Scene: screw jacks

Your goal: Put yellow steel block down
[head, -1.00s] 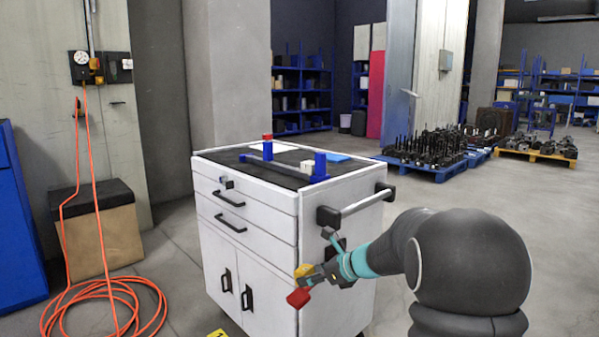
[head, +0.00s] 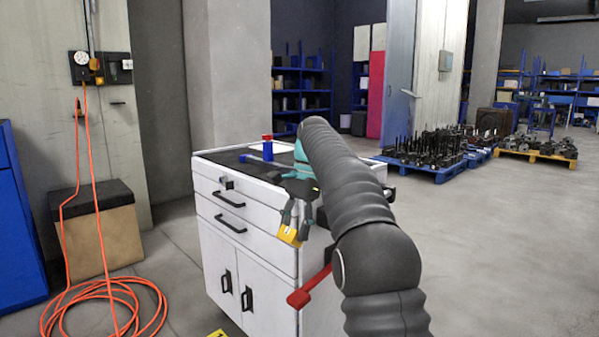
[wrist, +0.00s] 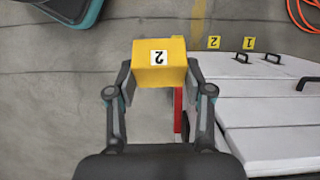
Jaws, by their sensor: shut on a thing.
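The yellow steel block (head: 289,235) hangs in my gripper (head: 293,220), in front of the white cabinet's (head: 248,240) front right corner, below its top edge. In the wrist view the block (wrist: 160,62) sits between the two fingertips and carries a white label with an upside-down 2. My gripper (wrist: 158,80) is shut on it from both sides. The floor shows behind the block in that view, so it is held in the air. My arm hides part of the cabinet's top and right side in the head view.
A red bar (head: 308,290) shows below the block beside the cabinet. Blue-and-red jacks (head: 265,148) stand on the cabinet's dark top. Yellow floor plates marked 2 (wrist: 214,42) and 1 (wrist: 249,43) lie before the cabinet. An orange hose (head: 105,300) is coiled at left. Open floor lies right.

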